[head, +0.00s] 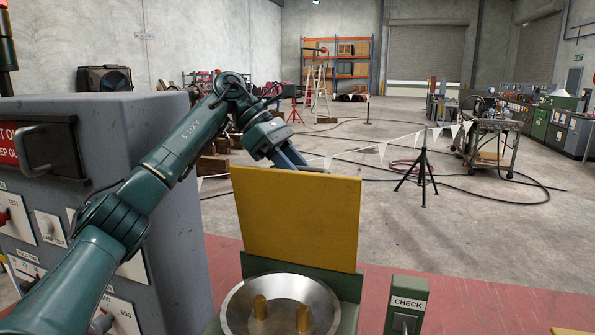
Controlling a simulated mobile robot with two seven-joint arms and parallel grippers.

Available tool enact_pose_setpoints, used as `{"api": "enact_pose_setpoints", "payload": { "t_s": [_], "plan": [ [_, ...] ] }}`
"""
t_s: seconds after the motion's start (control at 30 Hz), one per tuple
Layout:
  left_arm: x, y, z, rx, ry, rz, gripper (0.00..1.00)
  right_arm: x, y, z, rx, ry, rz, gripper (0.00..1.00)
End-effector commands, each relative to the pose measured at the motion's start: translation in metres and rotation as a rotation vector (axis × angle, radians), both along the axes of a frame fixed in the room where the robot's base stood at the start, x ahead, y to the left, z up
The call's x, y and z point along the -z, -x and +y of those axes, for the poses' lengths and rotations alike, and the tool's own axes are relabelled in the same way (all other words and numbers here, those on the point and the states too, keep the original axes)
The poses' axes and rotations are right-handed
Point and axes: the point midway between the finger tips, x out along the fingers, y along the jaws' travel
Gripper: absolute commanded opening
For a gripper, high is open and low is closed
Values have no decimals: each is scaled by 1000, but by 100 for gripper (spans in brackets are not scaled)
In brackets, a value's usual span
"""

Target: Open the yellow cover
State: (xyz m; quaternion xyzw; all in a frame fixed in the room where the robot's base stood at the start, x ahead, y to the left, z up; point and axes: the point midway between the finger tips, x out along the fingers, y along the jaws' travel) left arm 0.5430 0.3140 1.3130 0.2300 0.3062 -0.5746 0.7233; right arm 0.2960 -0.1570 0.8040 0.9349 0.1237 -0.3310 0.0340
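The yellow cover (297,218) is a flat panel standing upright, tilted slightly back, at the rear of a green housing (347,318). In front of it a round metal dish (238,312) with two brass pegs (260,307) lies exposed. My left arm reaches in from the left, and its gripper (300,163) is at the cover's top edge, on its far side. The fingertips are partly hidden behind the cover, so I cannot tell whether they touch it or how far apart they are. My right gripper is not in view.
A grey control cabinet (165,200) with switches stands close on the left, beneath my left arm. A green CHECK switch box (406,304) stands right of the dish. Beyond are a black tripod (422,180), a pennant line and a cart (495,145). Floor right of the cover is open.

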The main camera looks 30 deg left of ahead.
Motion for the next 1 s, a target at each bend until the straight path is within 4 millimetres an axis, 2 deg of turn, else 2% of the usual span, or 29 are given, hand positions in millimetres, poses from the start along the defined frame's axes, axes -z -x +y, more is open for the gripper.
{"api": "enact_pose_setpoints", "payload": {
  "t_s": [0.5, 0.7, 1.0],
  "plan": [
    [-86, 0, -1, 1, 0, -1, 36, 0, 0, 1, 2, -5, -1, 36],
    [-97, 0, 0, 0, -1, 2, 36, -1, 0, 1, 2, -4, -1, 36],
    [-98, 0, 0, 1, -1, 1, 36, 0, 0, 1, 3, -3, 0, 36]
  ]
}}
